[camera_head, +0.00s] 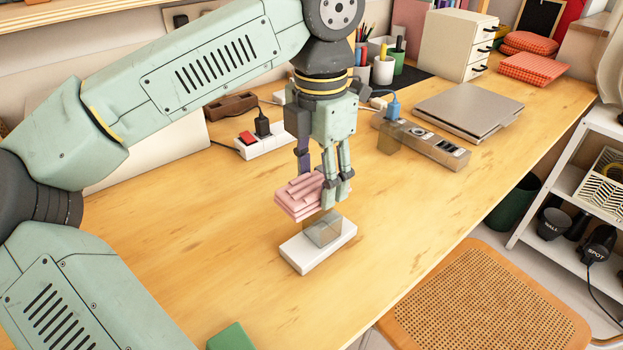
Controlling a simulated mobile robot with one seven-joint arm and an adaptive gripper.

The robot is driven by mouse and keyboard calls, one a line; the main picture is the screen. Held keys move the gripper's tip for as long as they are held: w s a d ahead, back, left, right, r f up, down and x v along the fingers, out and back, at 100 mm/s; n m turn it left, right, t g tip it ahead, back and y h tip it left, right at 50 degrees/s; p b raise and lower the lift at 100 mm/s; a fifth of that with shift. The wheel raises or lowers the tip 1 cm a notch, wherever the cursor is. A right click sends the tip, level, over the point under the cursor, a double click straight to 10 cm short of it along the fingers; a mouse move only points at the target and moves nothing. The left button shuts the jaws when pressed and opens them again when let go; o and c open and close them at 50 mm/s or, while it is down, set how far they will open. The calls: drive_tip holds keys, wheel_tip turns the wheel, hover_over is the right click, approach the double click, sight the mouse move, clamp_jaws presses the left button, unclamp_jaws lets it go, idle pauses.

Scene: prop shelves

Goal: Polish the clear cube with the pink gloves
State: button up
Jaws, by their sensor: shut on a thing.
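My gripper (323,185) points down over the middle of the wooden desk, shut on folded pink gloves (297,196). The clear cube (322,230) is see-through and greyish, and it rests on a white flat block (318,250) on the desk. The gloves are just above and behind the cube, at its upper left in the picture. I cannot tell whether the gloves touch the cube. The fingertips partly hide the right side of the gloves.
A power strip with a blue plug (425,140) and a grey laptop (468,108) lie behind right. A white socket block (264,142) is behind left. A green object (231,337) is at the front edge. A cane chair (490,305) stands at right. The desk around the block is clear.

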sight(318, 181)
drive_tip(key=shift+r+p, duration=1.55)
drive_tip(key=shift+r, duration=0.8)
drive_tip(key=shift+a, duration=0.1)
